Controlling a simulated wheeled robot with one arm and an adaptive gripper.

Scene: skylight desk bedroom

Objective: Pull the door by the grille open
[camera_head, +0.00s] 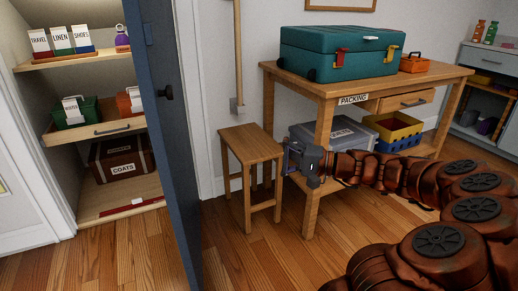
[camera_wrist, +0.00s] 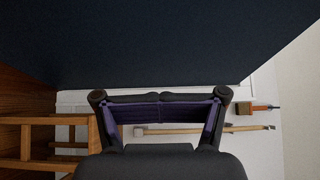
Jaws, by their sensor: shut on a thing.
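The dark blue door (camera_head: 173,120) stands ajar in the left half of the head view, seen nearly edge-on, in front of an open closet. A black knob (camera_head: 166,92) is on its visible side. I cannot make out a grille on it. In the wrist view a large dark surface, seemingly the door (camera_wrist: 150,45), fills the top. My gripper (camera_head: 288,157) is right of the door and beside the stool. In the wrist view my gripper (camera_wrist: 160,97) has its fingers drawn together; what is between them is too small or hidden to name. Contact with the door cannot be told.
A wooden stool (camera_head: 250,150) stands between door and gripper; it also shows in the wrist view (camera_wrist: 75,143). The packing table (camera_head: 330,88) bears a teal toolbox (camera_head: 335,58). Closet shelves (camera_head: 120,190) are behind the door. The floor (camera_head: 260,255) in front is clear.

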